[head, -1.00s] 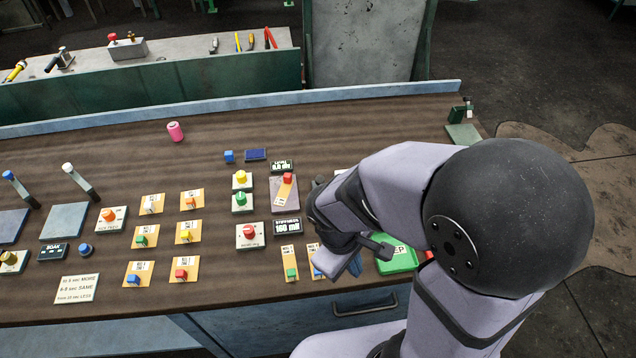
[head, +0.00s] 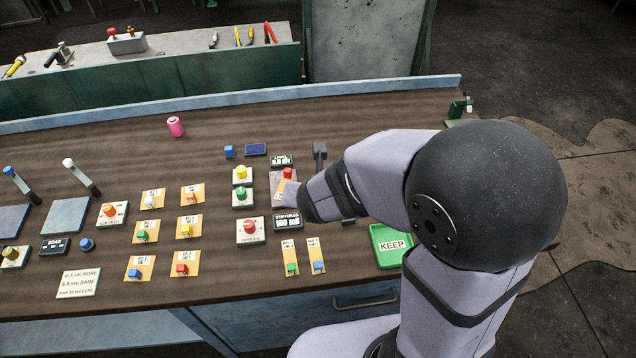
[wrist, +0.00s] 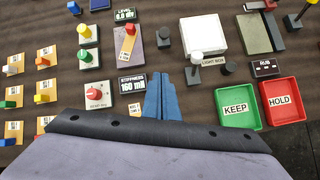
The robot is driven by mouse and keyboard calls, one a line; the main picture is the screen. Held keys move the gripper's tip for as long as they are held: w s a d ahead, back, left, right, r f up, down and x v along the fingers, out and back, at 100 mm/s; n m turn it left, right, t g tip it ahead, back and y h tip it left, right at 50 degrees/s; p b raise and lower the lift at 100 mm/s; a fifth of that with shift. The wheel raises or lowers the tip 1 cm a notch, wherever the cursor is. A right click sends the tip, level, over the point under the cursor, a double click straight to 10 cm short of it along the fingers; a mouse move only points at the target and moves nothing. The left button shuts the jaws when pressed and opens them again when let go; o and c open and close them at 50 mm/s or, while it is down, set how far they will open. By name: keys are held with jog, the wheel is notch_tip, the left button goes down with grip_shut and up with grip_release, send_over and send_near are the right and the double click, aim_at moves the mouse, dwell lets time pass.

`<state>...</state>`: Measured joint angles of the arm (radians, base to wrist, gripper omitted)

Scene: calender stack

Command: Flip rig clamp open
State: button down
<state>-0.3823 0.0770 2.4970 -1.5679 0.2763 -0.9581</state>
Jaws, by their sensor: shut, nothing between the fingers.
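The measuring rig is a grey plate (head: 277,190) with an orange strip (head: 281,193) and a red block (head: 287,173) on it. It also shows in the wrist view as a grey plate (wrist: 120,60) at upper middle left. A dark grey lever-like piece (head: 320,152) stands just right of the plate and shows in the wrist view (wrist: 164,37); I cannot tell for sure that it is the clamp. My gripper's blue fingers (wrist: 161,97) are together and empty, below and right of the rig in the wrist view. My forearm hides the gripper in the head view.
A stiffness display (wrist: 132,84) and a red-knobbed box (wrist: 95,95) lie left of my fingers. A white light box (wrist: 211,35), green KEEP tray (wrist: 255,121) and red HOLD tray (wrist: 297,115) are to the right. Orange cards with coloured blocks fill the left. Bench surface lies bare between.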

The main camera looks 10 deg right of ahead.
jog(key=shift+n, duration=0.3)
jog(key=shift+f, duration=0.1)
jog(key=b+x, duration=0.5)
jog(key=x, duration=0.5)
jog(key=shift+s, duration=0.1)
jog(key=shift+w+d+r+p, duration=0.15)
jog(key=shift+w+r+p, duration=0.15)
jog(key=shift+w+p, duration=0.2)
jog(key=shift+w+d+r+p, duration=0.1)
jog(key=shift+w+r+p, duration=0.3)
jog(key=shift+w, duration=0.1)
jog(key=shift+w+d+r+p, duration=0.15)
jog(key=shift+w+d+p, duration=0.1)
jog(key=shift+w+p, duration=0.45)
jog(key=shift+w, duration=0.15)
jog(key=shift+w+r, duration=0.1)
